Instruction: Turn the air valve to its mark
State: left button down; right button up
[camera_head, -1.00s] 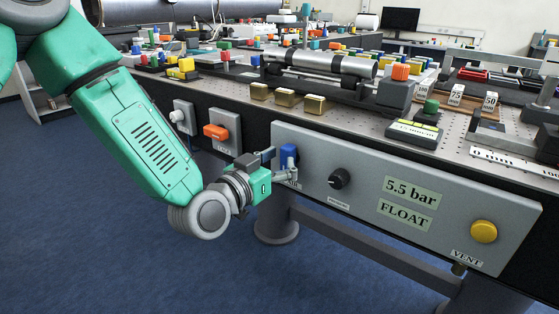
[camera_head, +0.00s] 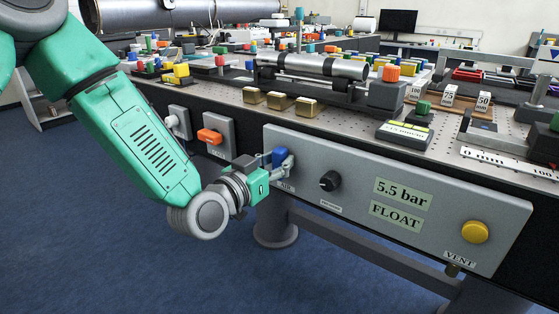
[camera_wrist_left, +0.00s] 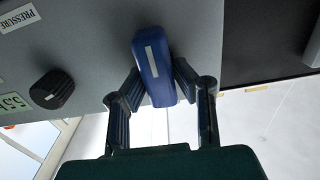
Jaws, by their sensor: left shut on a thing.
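The air valve is a blue handle (camera_head: 280,155) at the left end of the grey panel (camera_head: 340,220), above a partly covered "AIR" label (camera_head: 287,187). My left gripper (camera_head: 284,168) is shut on this handle from the front. In the left wrist view the blue handle (camera_wrist_left: 155,65), with a white stripe on its face, sits between the two dark fingers (camera_wrist_left: 158,85), slightly tilted. I cannot make out the valve's mark. My right gripper is not in view.
The panel also has a black knob (camera_head: 329,181), displays reading "5.5 bar" (camera_head: 402,192) and "FLOAT" (camera_head: 396,216), and a yellow VENT button (camera_head: 474,232). An orange handle (camera_head: 209,136) is left of the panel. The floor in front is clear.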

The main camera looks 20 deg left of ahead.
pick_arm(q)
jog(key=shift+w+a, duration=0.1)
jog(key=shift+a, duration=0.05)
jog(key=shift+n, duration=0.3)
jog(key=shift+r+n+p, duration=0.1)
jog(key=shift+n+p, duration=0.25)
jog(key=shift+n, duration=0.15)
jog(key=n+p, duration=0.1)
jog(key=n, duration=0.2)
jog(key=shift+a, duration=0.2)
jog(key=n, duration=0.6)
jog(key=shift+w+a+f, duration=0.15)
jog(key=shift+f, duration=0.15)
jog(key=n, duration=0.3)
jog(key=shift+a+f, duration=0.1)
jog(key=shift+f, duration=0.1)
jog(key=shift+f+n, duration=0.2)
jog(key=shift+n, duration=2)
